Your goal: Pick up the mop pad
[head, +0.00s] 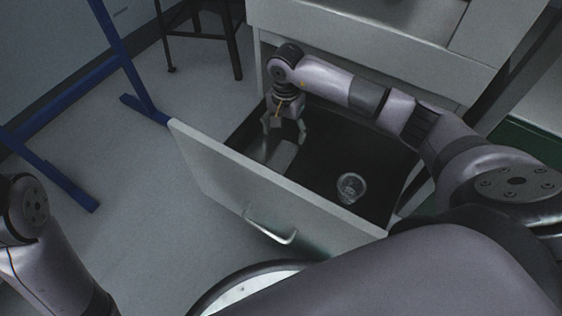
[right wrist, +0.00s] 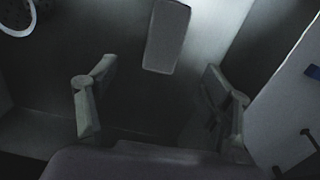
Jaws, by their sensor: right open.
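The mop pad looks to be the flat grey rectangular piece (head: 281,154) lying in the open drawer, near its left end in the head view. In the right wrist view the grey pad (right wrist: 167,37) lies at the top centre, ahead of the fingers. My right gripper (head: 285,132) reaches down into the drawer just behind the pad, its fingers spread. In the right wrist view the right gripper (right wrist: 160,95) is open with nothing between its fingers. My left gripper is out of view; only part of its arm shows at lower left.
The drawer (head: 225,180) is pulled out, its front panel and handle (head: 269,226) facing me. A clear glass (head: 351,187) stands in the drawer to the right of the pad. A blue frame (head: 135,75) and a dark stool (head: 203,35) stand at left. Open floor lies between.

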